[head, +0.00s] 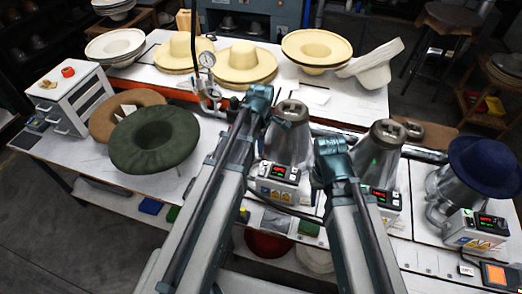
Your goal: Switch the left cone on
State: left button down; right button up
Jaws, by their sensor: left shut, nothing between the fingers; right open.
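The left cone (291,128) is a grey metal cone with a flat top, bare of any hat. My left arm passes in front of its left side. Its control box (279,174) stands in front of its foot, with a small lit display and yellow labels. I cannot read its switch at this size. The middle cone (385,145) is also bare. The right cone (455,190) carries a dark blue hat (486,167). Both arms reach up from the bottom edge, with teal joints at their far ends.
A green hat (153,140) and a brown hat (124,112) lie left on the white bench (75,150). Several cream hats (244,63) lie on the back table. A white drawer unit (72,96) stands at the far left.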

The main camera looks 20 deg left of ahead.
aim_at(261, 174)
pick_arm(q)
notch_tip(261, 174, down, 13)
jog(key=b, duration=1.2)
jog(key=shift+r, duration=0.1)
jog(key=shift+s+f+b, duration=0.15)
jog(key=shift+f+b, duration=0.1)
jog(key=shift+b, duration=0.1)
jog(key=shift+s+f+b, duration=0.15)
jog(key=shift+s+b, duration=0.15)
jog(key=shift+s+d+r, duration=0.1)
jog(key=shift+s+r, duration=0.05)
jog(key=shift+r, duration=0.05)
jog(key=shift+f, duration=0.1)
